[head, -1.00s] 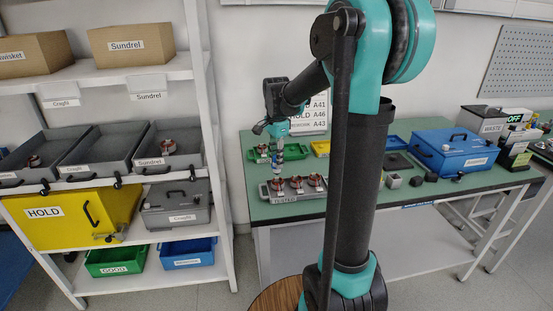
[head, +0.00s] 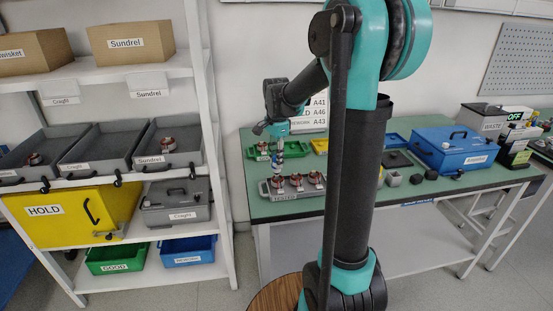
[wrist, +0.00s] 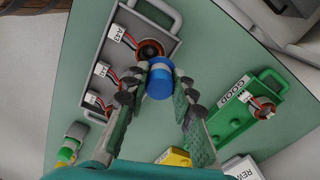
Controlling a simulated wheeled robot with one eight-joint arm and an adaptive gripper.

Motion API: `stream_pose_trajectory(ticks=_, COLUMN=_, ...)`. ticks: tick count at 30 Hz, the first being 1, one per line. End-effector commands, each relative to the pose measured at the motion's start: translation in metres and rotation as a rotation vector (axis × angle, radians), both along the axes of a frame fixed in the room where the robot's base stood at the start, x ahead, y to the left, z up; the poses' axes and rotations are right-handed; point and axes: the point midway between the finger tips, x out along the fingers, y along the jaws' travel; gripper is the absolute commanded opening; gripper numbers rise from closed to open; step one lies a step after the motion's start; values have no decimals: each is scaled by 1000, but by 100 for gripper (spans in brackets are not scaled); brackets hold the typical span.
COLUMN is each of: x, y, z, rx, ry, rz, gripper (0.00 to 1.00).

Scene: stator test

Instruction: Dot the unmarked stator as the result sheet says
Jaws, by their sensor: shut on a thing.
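My gripper (wrist: 160,88) is shut on a blue-capped marker (wrist: 159,80), seen nearly end-on in the wrist view. In the head view the marker (head: 277,161) hangs upright near the left end of the grey TESTED tray (head: 285,197). Several copper stators with white tags stand in that tray; the nearest stator (wrist: 150,50) in the wrist view lies just beyond the marker, its tag seeming to read A43. Any dots on them are too small to tell. The result sheet (head: 313,113) at the wall is partly covered by my arm; A41, A46 and A43 show.
A green GOOD tray (wrist: 228,122) holds one stator (wrist: 262,107). A yellow tray (wrist: 174,158) and a REWORK tray (wrist: 240,168) stand beside it. A blue box (head: 455,150) stands at the table's right.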

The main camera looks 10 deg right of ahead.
Motion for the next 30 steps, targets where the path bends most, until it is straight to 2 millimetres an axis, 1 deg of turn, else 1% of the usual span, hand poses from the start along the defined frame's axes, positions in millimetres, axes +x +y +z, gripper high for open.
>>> stream_pose_trajectory(ticks=5, x=-1, y=0, z=4, rx=0, ry=1, rz=0, gripper=0)
stream_pose_trajectory(ticks=24, x=-1, y=0, z=50, rx=0, ry=0, rz=0, gripper=0)
stream_pose_trajectory(ticks=30, x=-1, y=0, z=59, rx=0, ry=0, rz=0, gripper=0)
